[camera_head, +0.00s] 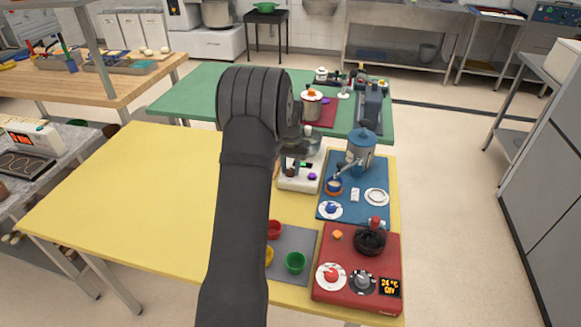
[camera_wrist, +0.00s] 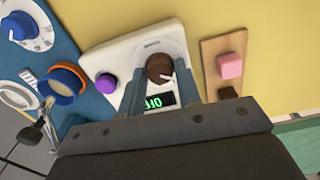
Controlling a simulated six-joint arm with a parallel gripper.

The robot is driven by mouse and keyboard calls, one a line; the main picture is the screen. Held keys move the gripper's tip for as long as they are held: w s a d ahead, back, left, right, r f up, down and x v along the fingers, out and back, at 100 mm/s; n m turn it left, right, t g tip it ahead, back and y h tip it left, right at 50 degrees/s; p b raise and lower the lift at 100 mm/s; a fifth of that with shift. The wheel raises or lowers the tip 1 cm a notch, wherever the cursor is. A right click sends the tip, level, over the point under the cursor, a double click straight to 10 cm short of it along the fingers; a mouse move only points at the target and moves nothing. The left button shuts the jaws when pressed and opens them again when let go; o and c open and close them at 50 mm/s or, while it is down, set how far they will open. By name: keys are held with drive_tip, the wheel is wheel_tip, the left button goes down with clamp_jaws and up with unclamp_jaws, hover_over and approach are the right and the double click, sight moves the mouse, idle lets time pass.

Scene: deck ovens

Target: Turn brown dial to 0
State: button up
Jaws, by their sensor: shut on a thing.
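The brown dial (camera_wrist: 159,67) is on a white appliance (camera_wrist: 122,58), seen from above in the wrist view. A white pointer mark shows on the dial, directed toward the lower right of that view. My gripper (camera_wrist: 160,78) has a finger on each side of the dial and is shut on it. A dark display (camera_wrist: 160,101) with green characters, partly hidden, lies between the fingers. A purple knob (camera_wrist: 106,84) sits beside the dial. In the head view, my gripper (camera_head: 291,167) is over the white appliance (camera_head: 300,184), and my arm covers part of it.
A wooden board with a pink block (camera_wrist: 230,65) lies beside the appliance. A red hotplate unit (camera_head: 340,285) stands nearer. The yellow table (camera_head: 130,190) is clear at left.

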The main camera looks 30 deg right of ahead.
sight(291, 169)
drive_tip(key=shift+n, duration=0.4)
drive_tip(key=o, duration=1)
drive_tip(key=shift+c, duration=0.2)
wheel_tip(291, 169, up, 18)
drive_tip(key=shift+f, duration=0.25)
wheel_tip(291, 169, down, 18)
drive_tip(key=shift+r, duration=0.25)
drive_tip(key=shift+r, duration=0.1)
idle(0.3)
